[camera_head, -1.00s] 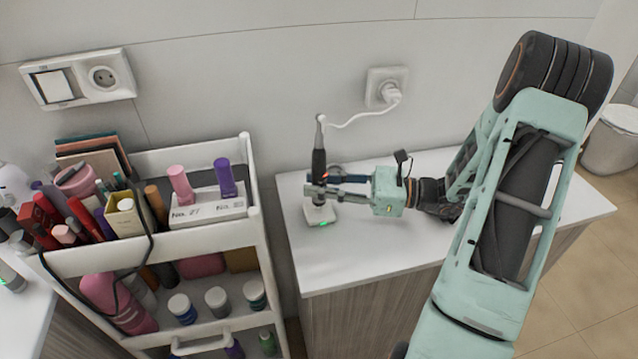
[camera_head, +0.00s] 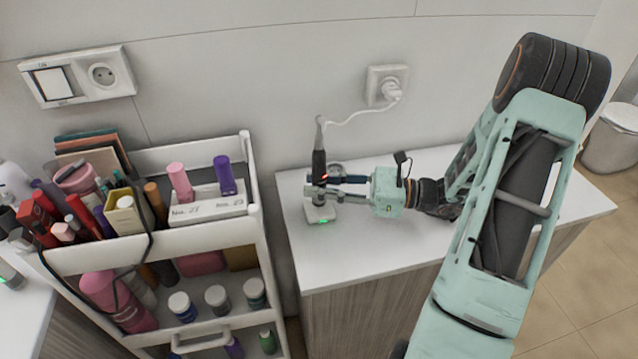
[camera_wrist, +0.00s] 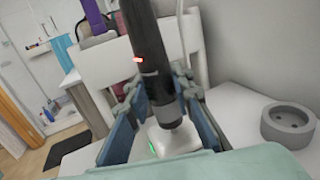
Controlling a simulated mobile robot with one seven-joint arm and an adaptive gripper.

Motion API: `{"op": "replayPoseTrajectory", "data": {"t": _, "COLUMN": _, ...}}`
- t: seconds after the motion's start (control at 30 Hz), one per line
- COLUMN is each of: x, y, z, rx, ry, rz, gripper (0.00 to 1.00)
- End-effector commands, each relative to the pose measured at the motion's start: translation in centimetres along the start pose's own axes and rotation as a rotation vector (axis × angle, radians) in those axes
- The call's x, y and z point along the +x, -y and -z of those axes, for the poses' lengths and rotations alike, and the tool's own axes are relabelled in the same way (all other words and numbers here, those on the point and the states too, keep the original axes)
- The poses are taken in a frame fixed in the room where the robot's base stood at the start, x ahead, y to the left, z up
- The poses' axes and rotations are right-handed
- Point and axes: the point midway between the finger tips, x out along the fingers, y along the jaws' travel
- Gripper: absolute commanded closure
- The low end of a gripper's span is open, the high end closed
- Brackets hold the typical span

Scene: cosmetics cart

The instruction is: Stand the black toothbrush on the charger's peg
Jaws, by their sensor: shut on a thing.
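The black toothbrush (camera_head: 319,163) stands about upright, its thin grey head up, over the white charger (camera_head: 320,214). In the wrist view the toothbrush (camera_wrist: 148,50) leans slightly and shows a red light. My gripper (camera_head: 320,187) comes from the right and is shut on the toothbrush's lower handle. In the wrist view its blue fingers (camera_wrist: 160,98) lie on either side of the handle. The charger (camera_wrist: 172,138) shows just below the handle's bottom end, with a green light. The peg is hidden, so I cannot tell whether the toothbrush is seated on it.
The charger stands on a white counter (camera_head: 375,252), near its left end. A full cosmetics cart (camera_head: 254,222) stands to the left. A wall socket with a white plug (camera_head: 391,92) and cable is behind. A round grey thing (camera_wrist: 287,122) lies right of the charger in the wrist view.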

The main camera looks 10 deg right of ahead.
Motion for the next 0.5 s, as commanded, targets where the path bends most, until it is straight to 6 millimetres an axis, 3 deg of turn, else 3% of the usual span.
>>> {"op": "replayPoseTrajectory", "data": {"t": 0.5, "x": 0.0, "y": 0.0, "z": 1.4, "rx": 0.0, "ry": 0.001, "rz": 0.0, "gripper": 1.0}}
